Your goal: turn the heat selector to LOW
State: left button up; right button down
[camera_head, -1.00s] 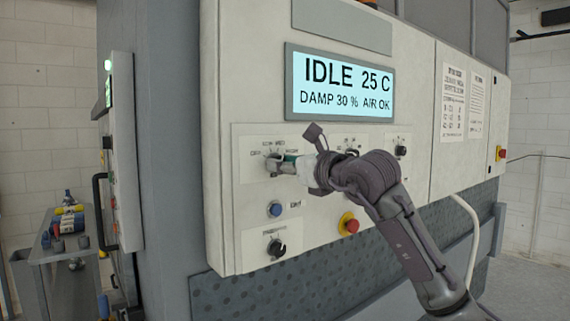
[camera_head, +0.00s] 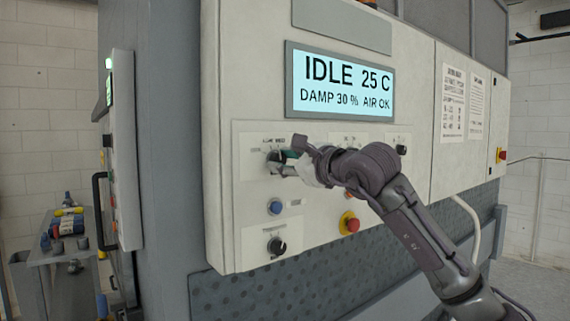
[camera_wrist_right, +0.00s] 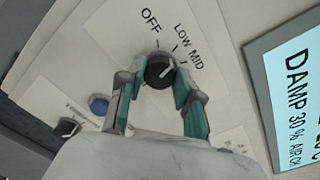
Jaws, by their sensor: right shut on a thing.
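The heat selector (camera_wrist_right: 160,71) is a round black knob with a light pointer line. In the right wrist view the labels OFF, LOW and MID are printed around it, and the pointer appears to lie toward the MID side. In the head view the selector (camera_head: 273,161) is on the upper left plate of the panel, partly hidden by my gripper. My right gripper (camera_wrist_right: 154,80) is shut on the knob, one green-padded finger on each side. It also shows in the head view (camera_head: 281,163). My left gripper is out of view.
Below the selector are a blue button (camera_head: 275,208) and another black knob (camera_head: 276,246). A red stop button (camera_head: 349,223) with a yellow base is under my arm. The display (camera_head: 340,84) reads IDLE 25 C. A cart with parts (camera_head: 70,250) stands at left.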

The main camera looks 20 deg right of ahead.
jog(key=shift+n, duration=0.7)
jog(key=c, duration=0.8)
grip_release()
jog(key=shift+o, duration=0.2)
jog(key=shift+s, duration=0.15)
jog(key=v, duration=1.1)
jog(key=shift+s, duration=0.35)
